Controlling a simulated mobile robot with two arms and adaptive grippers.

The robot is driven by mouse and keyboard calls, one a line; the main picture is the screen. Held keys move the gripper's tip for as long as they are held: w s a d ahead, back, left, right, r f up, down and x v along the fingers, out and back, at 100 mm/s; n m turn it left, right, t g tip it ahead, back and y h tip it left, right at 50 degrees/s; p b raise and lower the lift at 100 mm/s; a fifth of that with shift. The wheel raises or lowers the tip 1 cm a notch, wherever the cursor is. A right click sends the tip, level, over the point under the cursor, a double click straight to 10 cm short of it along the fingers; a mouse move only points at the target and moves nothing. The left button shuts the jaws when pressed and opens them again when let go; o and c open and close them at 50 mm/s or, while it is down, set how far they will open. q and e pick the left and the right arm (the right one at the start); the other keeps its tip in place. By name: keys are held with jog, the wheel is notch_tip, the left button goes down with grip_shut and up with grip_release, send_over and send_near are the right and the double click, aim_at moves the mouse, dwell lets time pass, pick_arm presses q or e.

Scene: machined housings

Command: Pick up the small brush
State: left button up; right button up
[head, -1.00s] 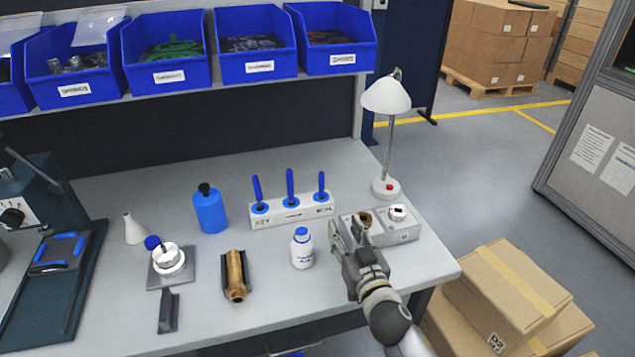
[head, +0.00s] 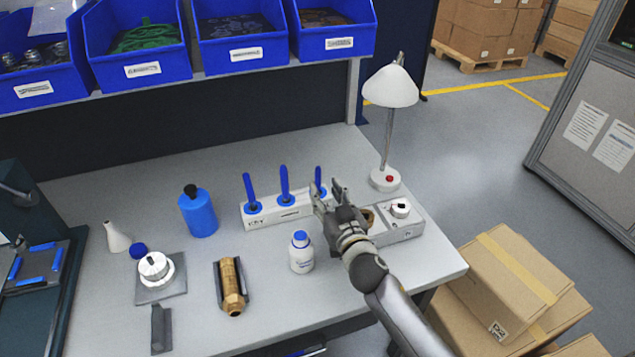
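A white rack (head: 289,214) stands on the bench with three blue-handled brushes upright in it. The shortest is the small brush (head: 318,177) at the rack's right end, beside the left-hand brush (head: 249,188) and the middle brush (head: 284,182). My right gripper (head: 328,192) is at the rack's right end, with its fingers apart and close to the small brush. The gripper partly hides the brush's lower part and the rack's right end. I cannot tell whether the fingers touch the handle. My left gripper is not in view.
A white bottle (head: 301,253) stands just left of my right wrist, and a blue bottle (head: 199,213) left of the rack. A grey block with a white knob (head: 400,209) and a lamp (head: 386,180) are on the right. A brass part (head: 232,289) lies in front.

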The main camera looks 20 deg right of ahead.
aim_at(319, 179)
jog(key=shift+w+f+p, duration=0.15)
jog(key=shift+w+p, duration=0.1)
jog(key=shift+w, duration=1.55)
jog(key=shift+w+f+p, duration=0.1)
jog(key=shift+w+p, duration=0.1)
jog(key=shift+w, duration=1.55)
grip_shut()
